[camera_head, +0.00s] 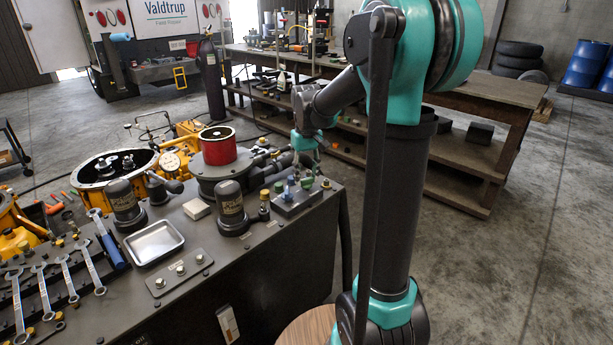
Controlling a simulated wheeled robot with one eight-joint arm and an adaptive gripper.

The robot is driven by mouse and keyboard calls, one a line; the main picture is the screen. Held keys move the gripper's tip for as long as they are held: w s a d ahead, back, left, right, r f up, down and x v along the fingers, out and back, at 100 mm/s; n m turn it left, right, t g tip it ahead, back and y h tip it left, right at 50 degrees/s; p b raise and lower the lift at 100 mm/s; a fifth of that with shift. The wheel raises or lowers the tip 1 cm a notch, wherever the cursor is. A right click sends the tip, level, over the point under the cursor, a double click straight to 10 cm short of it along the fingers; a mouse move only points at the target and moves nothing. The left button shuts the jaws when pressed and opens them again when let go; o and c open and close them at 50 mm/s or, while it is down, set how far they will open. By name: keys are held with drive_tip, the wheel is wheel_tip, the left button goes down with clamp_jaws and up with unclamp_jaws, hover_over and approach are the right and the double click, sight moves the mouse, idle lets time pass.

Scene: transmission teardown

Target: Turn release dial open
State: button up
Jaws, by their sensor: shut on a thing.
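A grey block (297,204) with several small coloured knobs sits at the right end of the dark workbench top. It carries a blue knob (291,182), a green-topped knob (307,183) and yellow ones at its sides.
A red cylinder (219,150) on a dark round housing stands left of my gripper. Black canisters (231,206), a metal tray (154,242) and wrenches (88,264) occupy the bench. A long wooden table (480,150) stands behind; open floor lies to the right.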

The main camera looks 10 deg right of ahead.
idle(0.4)
drive_tip(key=o, duration=1.2)
drive_tip(key=shift+c, duration=0.2)
drive_tip(key=shift+r, duration=0.1)
wheel_tip(320, 180, up, 12)
drive_tip(key=s+d+f+m+t, duration=0.1)
drive_tip(key=s+d+f+t, duration=0.1)
drive_tip(key=s+f, duration=0.9)
drive_tip(key=s+d+f+m+t, duration=0.2)
drive_tip(key=s+f, duration=0.9)
drive_tip(key=f, duration=0.1)
drive_tip(key=shift+d+f, duration=0.15)
drive_tip(key=shift+f, duration=0.15)
